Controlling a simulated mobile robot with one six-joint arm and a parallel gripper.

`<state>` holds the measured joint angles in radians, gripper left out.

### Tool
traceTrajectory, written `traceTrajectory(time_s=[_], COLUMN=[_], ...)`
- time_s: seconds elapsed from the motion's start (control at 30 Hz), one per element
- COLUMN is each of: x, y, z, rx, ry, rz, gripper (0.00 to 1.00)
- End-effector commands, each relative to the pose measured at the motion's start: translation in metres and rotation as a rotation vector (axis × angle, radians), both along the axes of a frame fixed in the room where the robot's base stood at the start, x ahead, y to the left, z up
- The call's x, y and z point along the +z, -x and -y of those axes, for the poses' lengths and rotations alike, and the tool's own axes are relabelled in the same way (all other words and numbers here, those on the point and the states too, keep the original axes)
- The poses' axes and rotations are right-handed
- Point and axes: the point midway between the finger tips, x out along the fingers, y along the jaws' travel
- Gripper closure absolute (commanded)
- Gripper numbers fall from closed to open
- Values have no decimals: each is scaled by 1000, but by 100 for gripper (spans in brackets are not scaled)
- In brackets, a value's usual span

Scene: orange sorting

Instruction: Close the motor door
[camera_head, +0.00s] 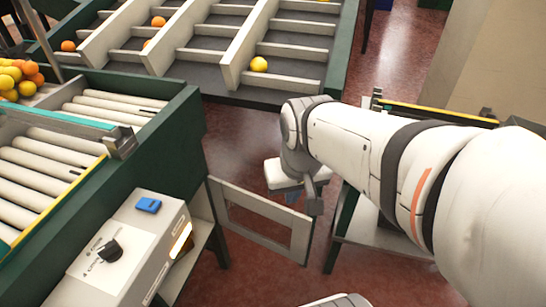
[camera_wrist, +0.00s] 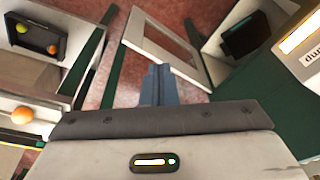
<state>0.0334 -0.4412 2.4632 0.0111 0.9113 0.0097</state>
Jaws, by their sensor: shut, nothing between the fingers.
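The motor door (camera_head: 255,205) is a pale frame around a rectangular opening. In the head view it stands swung open, out from the green-legged conveyor at left towards the middle of the aisle. It also shows in the wrist view (camera_wrist: 134,40), just beyond the fingers. My gripper (camera_head: 291,197) is at the door's far side in the head view, near its free end. In the wrist view my gripper (camera_wrist: 160,75) has its blue-grey fingers together and empty. I cannot tell whether they touch the door.
A control box (camera_head: 125,255) with a black knob and blue button stands at lower left, beside a roller conveyor (camera_head: 45,170). A sorting rack (camera_head: 230,75) with a few fruits crosses the back. Another green-legged stand (camera_head: 345,225) is right of the door. Red floor shows between them.

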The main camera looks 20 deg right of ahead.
Motion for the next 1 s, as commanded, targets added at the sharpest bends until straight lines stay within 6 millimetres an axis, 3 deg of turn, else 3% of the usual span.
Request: traceTrajectory(time_s=[0.03,0.17,0.4,0.6,0.8,1.0], x=[-19,-58,-150,-213,-239,-261], y=[-10,-43,-104,-134,-144,-141], z=[19,38,83,115,129,127], rx=[-36,-176,-466,-641,-714,-721], ry=[-10,-47,-117,-158,-176,-177], rz=[-29,-114,-283,-386,-426,-433], gripper=[100,100,100,100,100,100])
